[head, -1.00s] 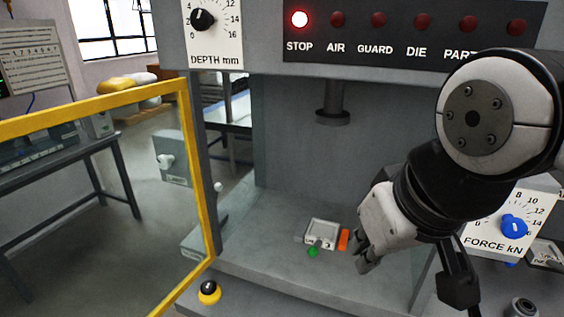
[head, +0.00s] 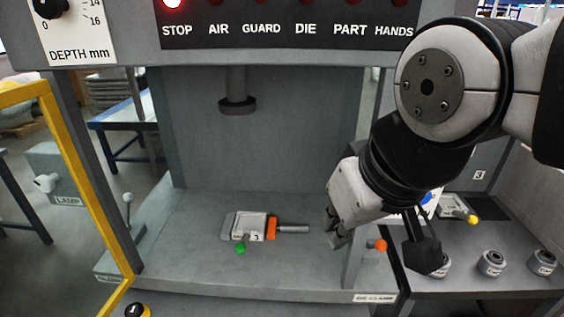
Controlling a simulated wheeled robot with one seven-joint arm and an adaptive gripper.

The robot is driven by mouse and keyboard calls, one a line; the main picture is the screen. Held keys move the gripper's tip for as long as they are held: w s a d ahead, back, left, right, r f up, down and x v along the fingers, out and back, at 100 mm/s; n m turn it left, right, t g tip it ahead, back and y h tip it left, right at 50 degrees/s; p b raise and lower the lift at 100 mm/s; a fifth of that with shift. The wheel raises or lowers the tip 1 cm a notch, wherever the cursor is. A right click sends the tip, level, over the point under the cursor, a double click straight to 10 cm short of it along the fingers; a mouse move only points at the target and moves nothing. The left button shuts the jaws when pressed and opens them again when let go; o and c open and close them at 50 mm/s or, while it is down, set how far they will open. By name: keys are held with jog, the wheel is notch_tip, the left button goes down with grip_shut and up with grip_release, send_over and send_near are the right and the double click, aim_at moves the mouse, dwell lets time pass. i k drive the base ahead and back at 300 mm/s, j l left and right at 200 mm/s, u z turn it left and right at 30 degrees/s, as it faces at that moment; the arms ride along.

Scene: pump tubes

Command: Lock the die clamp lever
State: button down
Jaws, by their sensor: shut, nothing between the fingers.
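A lever with an orange ball knob (head: 377,245) stands at the right front of the press bed, above a partly readable label (head: 375,298) that seems to say DIE CLAMP. Its arm is mostly hidden behind my arm. My gripper (head: 336,236) is shut and empty, pointing down over the right of the bed, left of the orange knob and apart from it. The die (head: 245,225), a grey block with a green ball (head: 240,250) at its front, an orange piece and a grey rod (head: 292,228) on its right, lies on the bed left of my gripper.
The yellow-framed guard door (head: 70,170) stands open at left. A white-knobbed lever (head: 127,198) is at the bed's left. The press ram (head: 237,103) hangs above the die. Several round parts (head: 491,262) stand on the right-hand bench. The front of the bed is clear.

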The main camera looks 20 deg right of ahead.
aim_at(381, 245)
jog(key=z, duration=0.75)
jog(key=k+j+u, duration=0.1)
jog(key=j, duration=0.25)
jog(key=k+j+u, duration=0.1)
jog(key=j, duration=0.25)
jog(key=k+j+u, duration=0.1)
jog(key=j, duration=0.25)
jog(key=k+j, duration=0.15)
jog(key=j, duration=0.2)
jog(key=u, duration=0.05)
